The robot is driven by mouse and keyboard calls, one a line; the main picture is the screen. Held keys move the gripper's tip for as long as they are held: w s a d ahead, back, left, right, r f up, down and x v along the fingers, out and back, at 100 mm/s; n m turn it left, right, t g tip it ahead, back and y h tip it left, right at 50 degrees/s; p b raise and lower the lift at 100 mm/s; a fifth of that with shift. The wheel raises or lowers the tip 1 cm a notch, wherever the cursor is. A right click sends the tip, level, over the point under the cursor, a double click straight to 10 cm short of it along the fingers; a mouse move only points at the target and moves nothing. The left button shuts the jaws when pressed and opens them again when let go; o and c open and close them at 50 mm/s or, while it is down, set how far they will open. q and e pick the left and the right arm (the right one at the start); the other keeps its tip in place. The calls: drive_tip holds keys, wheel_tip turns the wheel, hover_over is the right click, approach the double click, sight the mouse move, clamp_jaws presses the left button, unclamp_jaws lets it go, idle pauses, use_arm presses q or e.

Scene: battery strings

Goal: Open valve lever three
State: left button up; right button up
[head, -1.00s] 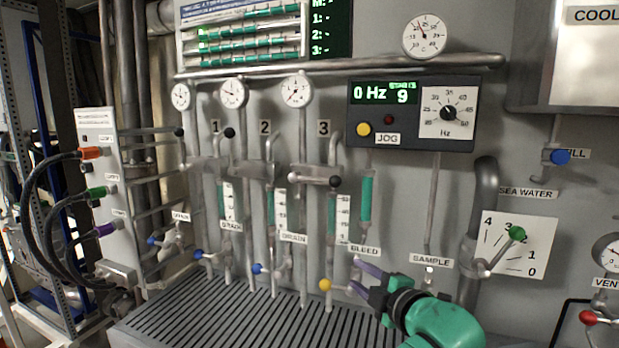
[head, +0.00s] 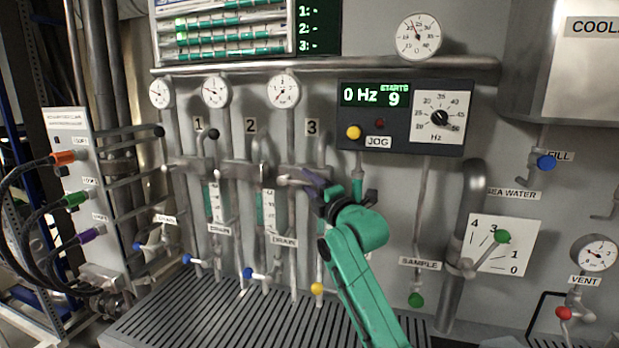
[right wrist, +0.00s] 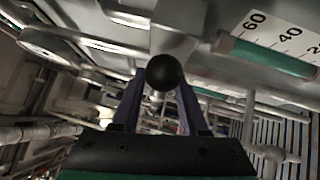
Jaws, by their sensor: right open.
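Valve lever three sits below the label "3" (head: 312,127) on the wall panel. Its metal valve body (head: 288,176) shows left of my right gripper (head: 314,184). Its black ball knob is hidden in the head view. In the right wrist view the black knob (right wrist: 165,73) shows between the purple fingers of my right gripper (right wrist: 161,98), at the level of the fingertips. The fingers are open, one on each side of the knob; I cannot tell whether they touch it. My left gripper is not in view.
Levers one and two stand left, with a black knob (head: 214,133) near the label "1" (head: 199,123). The control box with its yellow button (head: 353,132) is just above right of my gripper. A yellow-handled valve (head: 317,288) is below. A slatted grate (head: 200,320) lies at the bottom.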

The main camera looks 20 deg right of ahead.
clamp_jaws()
drive_tip(key=shift+f, duration=0.1)
idle(1.3)
